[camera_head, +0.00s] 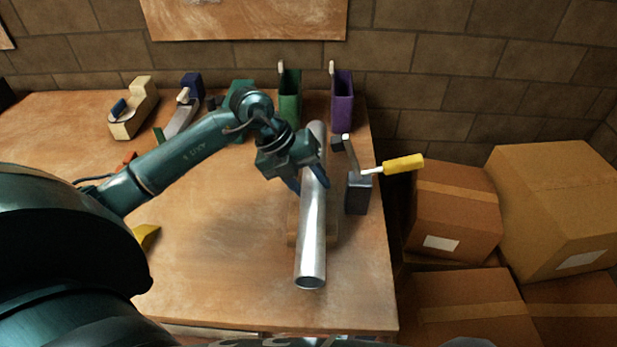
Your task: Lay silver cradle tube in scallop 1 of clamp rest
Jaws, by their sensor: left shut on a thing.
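The silver tube (312,235) is long and hollow, its open end toward me, and it runs front to back over the right part of the table. My left gripper (308,186) is shut on the tube around its upper middle. A wooden rest (293,226), likely the clamp rest, shows partly on both sides under the tube. The tube hides its scallops, so I cannot tell whether the tube touches it. My right gripper is not in view.
A grey clamp block (358,194) with a yellow-handled lever (403,164) stands right of the tube. Green (289,98) and purple (342,103) bins stand at the back. A cream tool (133,108) lies back left. Cardboard boxes (455,210) stand off the table's right edge. The table's front middle is clear.

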